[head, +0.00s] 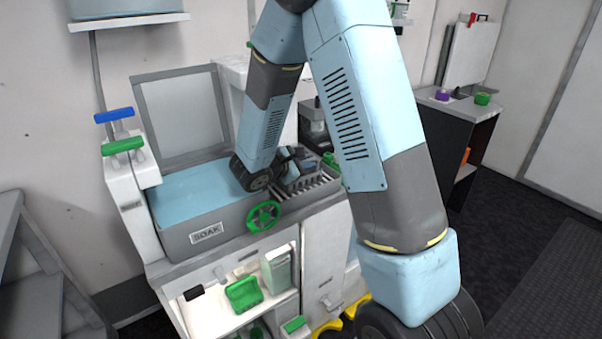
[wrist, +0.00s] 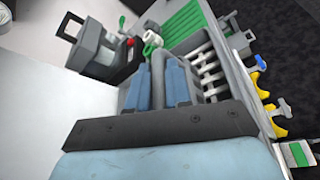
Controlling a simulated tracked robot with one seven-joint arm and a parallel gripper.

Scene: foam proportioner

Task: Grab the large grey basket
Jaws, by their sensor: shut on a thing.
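A grey slotted basket (head: 312,186) sits at the right end of the SOAK basin in the head view. Its pale bars (wrist: 212,70) show in the wrist view. My gripper (head: 292,160) is at the basket's left side. In the wrist view my gripper (wrist: 158,85) has its blue fingers closed around a grey upright piece, which looks like part of the basket, though I cannot tell exactly which part. My arm and fingers hide much of the basket and the grip.
The basin (head: 206,236) holds blue liquid, with a green handwheel (head: 264,216) on its front. Blue and green levers (head: 123,145) stand at left. A green drainer (wrist: 185,32) lies beyond the basket. A dark cabinet (head: 462,130) stands right; floor beside it is clear.

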